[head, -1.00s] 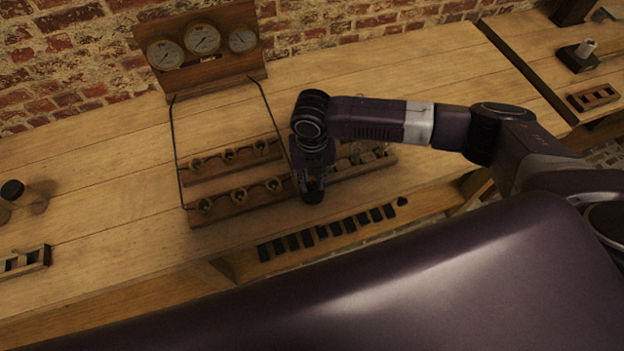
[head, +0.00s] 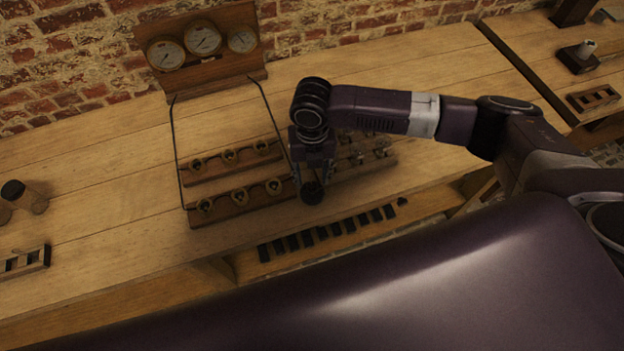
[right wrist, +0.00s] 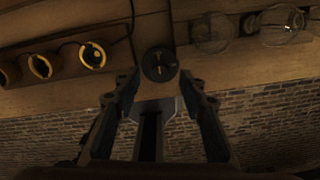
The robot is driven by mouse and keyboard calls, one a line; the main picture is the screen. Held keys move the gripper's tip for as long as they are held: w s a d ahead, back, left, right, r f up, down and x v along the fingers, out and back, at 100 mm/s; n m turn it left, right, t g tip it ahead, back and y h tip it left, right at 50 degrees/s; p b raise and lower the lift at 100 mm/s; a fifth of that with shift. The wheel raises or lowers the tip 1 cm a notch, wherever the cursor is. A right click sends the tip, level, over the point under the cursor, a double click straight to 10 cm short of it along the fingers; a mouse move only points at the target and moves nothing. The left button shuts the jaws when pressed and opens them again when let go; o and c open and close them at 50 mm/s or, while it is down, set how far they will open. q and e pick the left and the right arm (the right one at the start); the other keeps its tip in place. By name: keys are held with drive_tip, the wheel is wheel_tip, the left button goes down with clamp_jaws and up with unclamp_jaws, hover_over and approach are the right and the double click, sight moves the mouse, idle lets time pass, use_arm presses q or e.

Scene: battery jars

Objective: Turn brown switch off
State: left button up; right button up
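A dark brown round switch (right wrist: 160,66) with a small brass lever shows in the right wrist view, on the wooden bench just beyond the fingertips. In the head view the dark round shape of the switch (head: 312,193) sits below my right gripper (head: 313,168), near the bench's front edge. In the right wrist view my right gripper (right wrist: 158,90) is open, its two fingers apart and nothing between them. The fingers appear clear of the switch. The lever's exact position is too dark to tell. My left gripper is not in view.
Left of the switch are wooden racks with brass ring holders (head: 240,196); to its right is a rack with glass jars (head: 365,152). A board with three gauges (head: 203,40) stands at the back. Dark blocks (head: 335,229) line a lower shelf.

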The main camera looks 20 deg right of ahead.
sight(312, 185)
wheel_tip(312, 185, up, 9)
idle(0.3)
idle(0.4)
